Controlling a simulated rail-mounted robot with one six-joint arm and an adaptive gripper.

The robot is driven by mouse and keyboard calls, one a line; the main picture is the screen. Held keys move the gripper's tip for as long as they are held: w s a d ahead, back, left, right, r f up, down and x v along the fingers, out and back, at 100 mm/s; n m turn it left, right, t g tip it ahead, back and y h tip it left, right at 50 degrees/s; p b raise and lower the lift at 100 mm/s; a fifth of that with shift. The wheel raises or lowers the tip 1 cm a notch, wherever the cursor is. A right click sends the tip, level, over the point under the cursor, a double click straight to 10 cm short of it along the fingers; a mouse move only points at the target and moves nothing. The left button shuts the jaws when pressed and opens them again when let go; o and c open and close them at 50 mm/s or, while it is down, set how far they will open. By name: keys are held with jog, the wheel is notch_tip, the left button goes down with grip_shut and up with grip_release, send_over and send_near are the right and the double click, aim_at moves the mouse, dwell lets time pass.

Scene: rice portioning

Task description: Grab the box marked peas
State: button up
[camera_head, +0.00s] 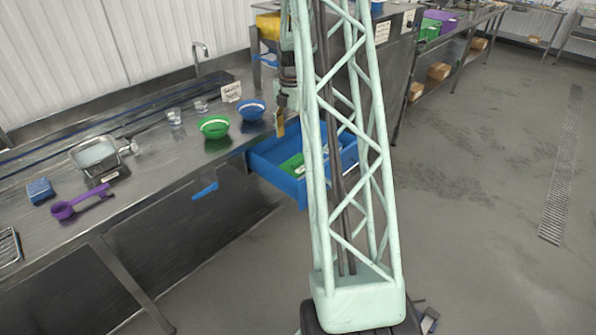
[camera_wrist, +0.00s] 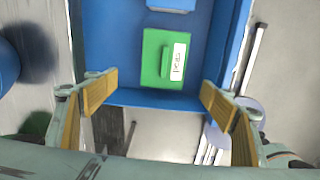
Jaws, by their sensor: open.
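A green box (camera_wrist: 152,66) with a white label lies inside a blue crate (camera_wrist: 150,97) in the wrist view. The label seems to read "peas". In the head view the green box (camera_head: 291,164) shows in the blue crate (camera_head: 275,180), partly hidden behind my column. My gripper (camera_wrist: 158,95) is open and empty, its two wooden-coloured finger pads apart on either side of the crate's near wall in the picture. The green box appears beyond the fingertips and between them, not touched. In the head view my gripper (camera_head: 280,122) hangs over the crate's left side.
A blue box (camera_wrist: 170,4) also lies in the crate. On the steel counter stand a green bowl (camera_head: 214,127), a blue bowl (camera_head: 251,110), a sign (camera_head: 231,92), a metal pan (camera_head: 95,156) and a purple scoop (camera_head: 80,203). Open floor (camera_head: 480,200) lies to the right.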

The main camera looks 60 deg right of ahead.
aim_at(298, 164)
jog(key=shift+s+d+f, duration=0.25)
jog(key=shift+d+f, duration=0.25)
jog(key=shift+f, duration=0.05)
jog(key=shift+s+d+f, duration=0.2)
jog(key=shift+d+f, duration=0.3)
jog(key=shift+f+b, duration=0.65)
jog(key=shift+f, duration=3.65)
jog(key=shift+a+f+b, duration=0.1)
jog(key=shift+f+b, duration=0.6)
jog(key=shift+f, duration=1.9)
jog(key=shift+c, duration=0.2)
jog(key=c, duration=1.2)
